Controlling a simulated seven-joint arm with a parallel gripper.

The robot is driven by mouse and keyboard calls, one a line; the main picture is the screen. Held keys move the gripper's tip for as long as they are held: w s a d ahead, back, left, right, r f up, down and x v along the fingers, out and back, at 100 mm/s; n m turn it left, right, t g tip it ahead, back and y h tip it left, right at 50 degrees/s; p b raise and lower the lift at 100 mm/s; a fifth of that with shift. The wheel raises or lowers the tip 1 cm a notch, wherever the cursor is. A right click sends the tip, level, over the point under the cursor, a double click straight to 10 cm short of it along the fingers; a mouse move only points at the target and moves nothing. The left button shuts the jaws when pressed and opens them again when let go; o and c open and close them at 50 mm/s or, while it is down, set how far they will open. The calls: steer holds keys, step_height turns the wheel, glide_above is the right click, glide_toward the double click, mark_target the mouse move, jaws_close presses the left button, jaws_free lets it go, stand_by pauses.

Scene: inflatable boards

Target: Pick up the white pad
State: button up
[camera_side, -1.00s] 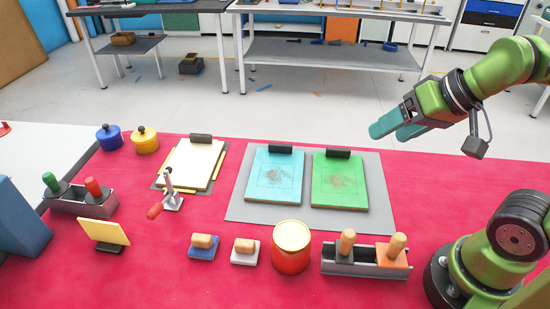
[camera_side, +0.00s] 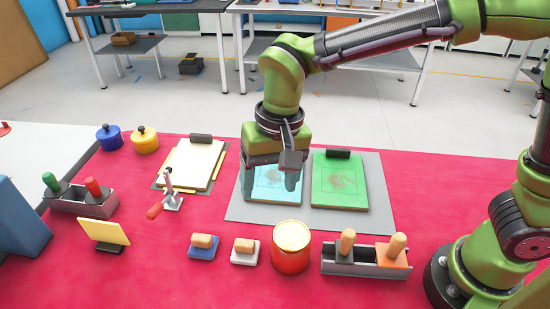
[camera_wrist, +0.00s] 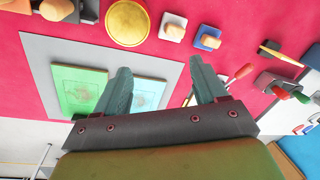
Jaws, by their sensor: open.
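The white pad (camera_side: 244,257) has a wooden block handle on top and lies on the red table, between a blue pad (camera_side: 203,252) and a red can. It also shows in the wrist view near the top (camera_wrist: 172,32), ahead of my fingertips. My gripper (camera_side: 270,186) points down, open and empty, above the light-blue board, behind the white pad in the side view. Both fingers show apart in the wrist view (camera_wrist: 160,66), with nothing between them. The white pad is fully visible.
The red can with a yellow lid (camera_side: 291,255) stands close right of the white pad. A grey rack (camera_side: 350,268) holds two pegged tools. Light-blue (camera_side: 262,165) and green boards (camera_side: 340,193) lie on a grey mat. A small clamp (camera_side: 172,200) stands left.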

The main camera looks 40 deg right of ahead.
mark_target(244, 243)
steer(key=w+a+m+h, duration=0.1)
steer(key=w+a+m, duration=0.1)
steer(key=a+m, duration=0.3)
steer(key=shift+g, duration=0.3)
step_height(244, 243, down, 12)
steer(key=shift+a, duration=0.1)
steer(key=shift+w+d+f, duration=0.1)
steer(key=shift+f, duration=1.25)
steer(key=shift+w+d+f, duration=0.1)
steer(key=shift+f, duration=1.25)
steer(key=c, duration=0.8)
steer(key=shift+r, duration=0.1)
step_height(244, 243, up, 10)
steer(key=shift+f, duration=0.1)
